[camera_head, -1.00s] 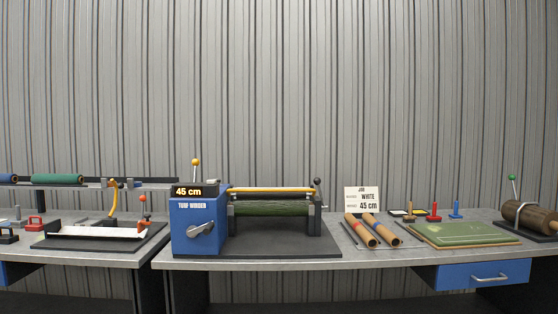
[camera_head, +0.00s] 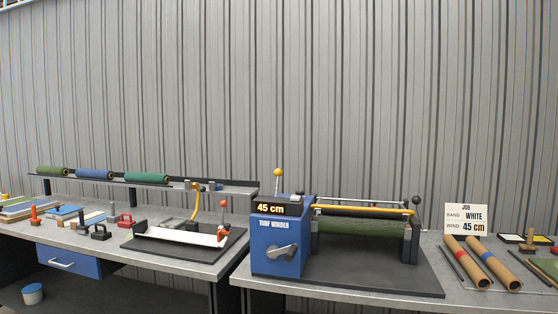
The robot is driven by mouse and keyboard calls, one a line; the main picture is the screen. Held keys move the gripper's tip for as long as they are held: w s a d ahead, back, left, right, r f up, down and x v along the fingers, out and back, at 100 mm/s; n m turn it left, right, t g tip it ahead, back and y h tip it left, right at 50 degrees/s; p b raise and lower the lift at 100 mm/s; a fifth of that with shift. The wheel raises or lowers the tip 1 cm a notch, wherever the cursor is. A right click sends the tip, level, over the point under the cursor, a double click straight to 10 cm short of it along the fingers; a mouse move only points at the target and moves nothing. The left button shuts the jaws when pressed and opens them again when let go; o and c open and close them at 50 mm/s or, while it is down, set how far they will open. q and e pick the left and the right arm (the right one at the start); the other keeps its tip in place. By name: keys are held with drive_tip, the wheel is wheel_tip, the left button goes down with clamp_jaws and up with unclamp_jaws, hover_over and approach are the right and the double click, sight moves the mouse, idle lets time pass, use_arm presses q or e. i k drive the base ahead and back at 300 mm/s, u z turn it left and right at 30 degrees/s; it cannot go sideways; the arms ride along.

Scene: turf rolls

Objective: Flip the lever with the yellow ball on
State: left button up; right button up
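The lever with the yellow ball (camera_head: 278,173) stands upright behind the blue turf winder box (camera_head: 280,245) in the head view. The box carries a display reading "45 cm" and a grey crank handle on its front. A dark green turf roll (camera_head: 360,229) lies in the winder to the right of the box, below a yellow bar (camera_head: 362,209). Neither of my grippers shows in this view.
A black-ball lever (camera_head: 416,201) stands at the winder's right end, and a red-ball lever (camera_head: 223,206) by the white tray (camera_head: 180,236) on the left bench. A job card (camera_head: 466,219) and cardboard tubes (camera_head: 491,264) are at right. A rack with rolled turf (camera_head: 147,177) runs behind the left bench.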

sight(278, 172)
drive_tip(key=u, duration=0.55)
drive_tip(key=k, duration=0.65)
drive_tip(key=u, duration=0.7)
drive_tip(key=i, duration=1.35)
drive_tip(key=z, duration=0.85)
drive_tip(key=i, duration=1.25)
drive_tip(key=z, duration=1.3)
drive_tip(key=i, duration=0.2)
drive_tip(key=z, duration=0.15)
